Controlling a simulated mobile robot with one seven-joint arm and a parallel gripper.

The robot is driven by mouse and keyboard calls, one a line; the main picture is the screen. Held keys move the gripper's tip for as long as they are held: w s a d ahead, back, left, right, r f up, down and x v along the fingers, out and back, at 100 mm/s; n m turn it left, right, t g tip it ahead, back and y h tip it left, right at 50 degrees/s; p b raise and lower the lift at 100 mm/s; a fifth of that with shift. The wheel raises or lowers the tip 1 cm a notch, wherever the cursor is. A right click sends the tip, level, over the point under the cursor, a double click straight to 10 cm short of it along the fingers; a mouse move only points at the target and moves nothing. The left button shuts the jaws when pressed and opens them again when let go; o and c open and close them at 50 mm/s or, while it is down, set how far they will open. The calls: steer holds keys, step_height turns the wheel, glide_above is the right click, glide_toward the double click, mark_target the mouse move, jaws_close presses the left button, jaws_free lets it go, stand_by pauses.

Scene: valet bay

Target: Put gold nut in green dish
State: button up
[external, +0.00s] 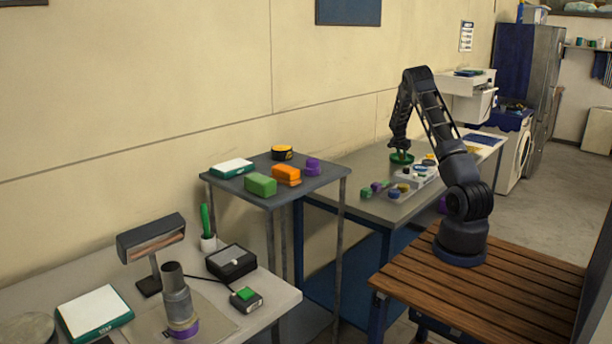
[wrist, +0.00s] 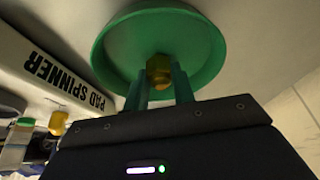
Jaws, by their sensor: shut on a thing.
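In the wrist view the round green dish (wrist: 115,58) fills the upper middle. My gripper (wrist: 160,82) is shut on the gold nut (wrist: 159,71), which shows between the two fingertips against the inside of the dish. I cannot tell whether the nut touches the dish floor.
A white tray marked PAD SPINNER (wrist: 55,72) lies beside the dish, with a yellow-handled item (wrist: 58,122) near it. Several small parts (external: 385,188) lie at the table's front left. A grey stand (external: 330,175) with colored blocks is further left.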

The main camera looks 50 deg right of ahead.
steer(key=o, duration=1.1)
steer(key=shift+c, duration=0.2)
steer(key=shift+r, duration=3.5)
